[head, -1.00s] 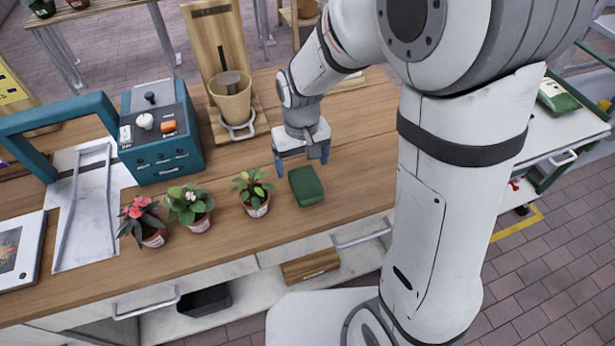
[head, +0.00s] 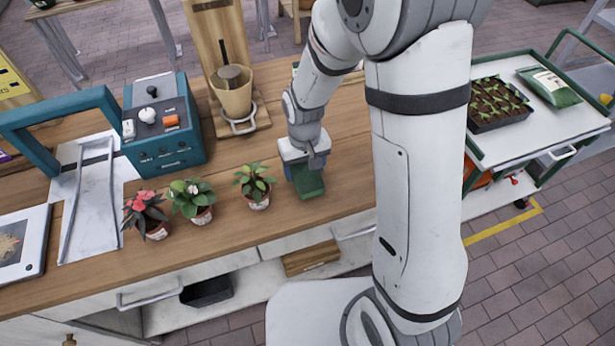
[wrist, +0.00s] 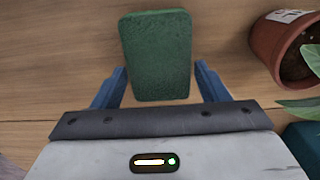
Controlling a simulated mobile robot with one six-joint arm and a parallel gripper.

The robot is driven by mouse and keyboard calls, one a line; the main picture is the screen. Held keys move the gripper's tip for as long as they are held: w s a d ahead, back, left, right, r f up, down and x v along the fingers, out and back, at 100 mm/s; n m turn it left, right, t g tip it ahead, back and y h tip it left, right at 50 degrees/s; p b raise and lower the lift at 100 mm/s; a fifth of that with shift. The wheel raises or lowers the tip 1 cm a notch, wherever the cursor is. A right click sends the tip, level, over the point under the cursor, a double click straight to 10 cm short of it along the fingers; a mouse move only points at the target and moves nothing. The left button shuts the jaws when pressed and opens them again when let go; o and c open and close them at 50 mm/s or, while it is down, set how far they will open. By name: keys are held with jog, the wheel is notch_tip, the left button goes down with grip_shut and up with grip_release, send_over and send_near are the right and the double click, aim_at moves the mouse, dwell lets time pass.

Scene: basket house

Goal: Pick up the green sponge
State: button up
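The green sponge (head: 308,183) lies flat on the wooden table, to the right of the potted plants. In the head view my gripper (head: 306,168) is just above it and hides its far part. In the wrist view the sponge (wrist: 158,56) lies ahead of my gripper (wrist: 160,86), with its near end between the two blue fingers. The fingers are open, with a gap on each side of the sponge. I cannot tell the exact height of the fingertips over the table.
A potted plant (head: 256,187) stands close to the left of the sponge, with more plants (head: 193,200) farther left. A teal control box (head: 163,125) and a wooden stand with a tan pot (head: 233,98) are behind. The table (head: 230,228) is clear in front.

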aim_at(305, 172)
jog(key=c, duration=0.6)
jog(key=shift+c, duration=0.2)
notch_tip(305, 172, up, 10)
jog(key=b, duration=0.1)
jog(key=o, duration=0.4)
jog(key=c, duration=0.4)
jog(key=shift+o, duration=0.2)
